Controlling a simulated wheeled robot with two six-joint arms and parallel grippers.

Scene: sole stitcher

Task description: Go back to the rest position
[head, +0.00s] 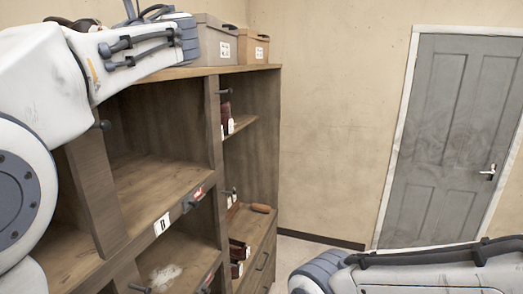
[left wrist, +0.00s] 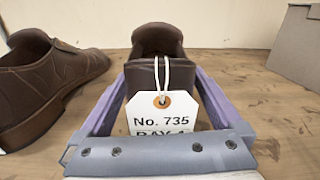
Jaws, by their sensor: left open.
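My left gripper (left wrist: 161,78) is open, with its purple fingers on either side of a dark brown shoe (left wrist: 147,98). The shoe stands on a wooden surface with its heel toward me, and a white tag (left wrist: 163,118) reading "No. 735" hangs at the heel. I cannot tell whether the fingers touch the shoe. In the head view my left arm reaches in from the left over the top of the wooden shelf unit (head: 218,130); the gripper itself is not clearly seen there. My right arm shows at the lower right, with its gripper out of view.
A second brown shoe (left wrist: 45,85) stands left of the gripper. A grey box (head: 216,42) and a tan box (head: 253,48) sit on the shelf top. The large compartment marked B (head: 162,222) looks empty. A grey door (head: 447,130) is at the right.

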